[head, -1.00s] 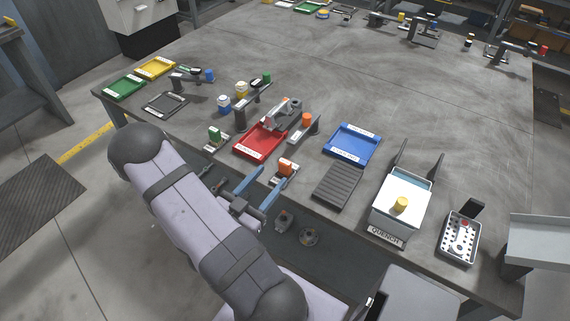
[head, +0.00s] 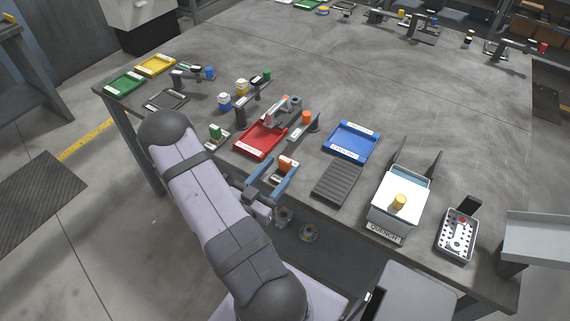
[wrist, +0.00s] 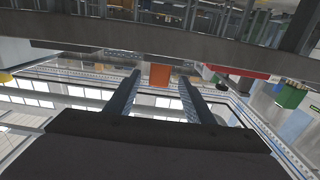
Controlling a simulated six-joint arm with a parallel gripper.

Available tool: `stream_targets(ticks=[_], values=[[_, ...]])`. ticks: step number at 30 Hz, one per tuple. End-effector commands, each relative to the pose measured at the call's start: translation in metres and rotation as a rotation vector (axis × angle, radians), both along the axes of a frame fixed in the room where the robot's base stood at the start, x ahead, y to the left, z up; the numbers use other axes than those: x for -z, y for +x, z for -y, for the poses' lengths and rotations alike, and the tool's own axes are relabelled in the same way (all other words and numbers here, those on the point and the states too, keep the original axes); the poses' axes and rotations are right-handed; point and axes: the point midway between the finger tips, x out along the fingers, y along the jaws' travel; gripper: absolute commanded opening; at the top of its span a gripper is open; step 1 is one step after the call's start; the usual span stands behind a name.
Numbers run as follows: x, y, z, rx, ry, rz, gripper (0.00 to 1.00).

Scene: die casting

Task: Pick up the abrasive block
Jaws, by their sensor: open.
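The orange block (head: 287,162), which looks like the abrasive block, sits on a small labelled holder at the front edge of the bench. In the wrist view the orange block (wrist: 160,75) shows just beyond and between the two fingers. My gripper (head: 282,168) is open, its blue fingers reaching over the bench edge to either side of the block. In the wrist view my gripper (wrist: 160,90) has a clear gap between its fingers. I cannot tell whether either finger touches the block. The holder is partly hidden by the fingers.
The red tray (head: 259,141) lies behind the block, and a green block (head: 215,132) on a holder stands to its left. A dark ribbed mat (head: 337,182) is close on the right, with the blue tray (head: 353,141) and quench box (head: 398,207) beyond.

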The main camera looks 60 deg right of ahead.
Motion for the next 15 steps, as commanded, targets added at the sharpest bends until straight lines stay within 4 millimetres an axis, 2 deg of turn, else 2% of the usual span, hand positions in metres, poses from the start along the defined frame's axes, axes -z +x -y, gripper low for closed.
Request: stream_targets(ticks=[7, 15], values=[[-0.002, -0.002, 0.028, 0.005, 0.001, 0.0, 0.48], [-0.001, -0.001, 0.037, 0.0, 0.0, 0.001, 0.48]])
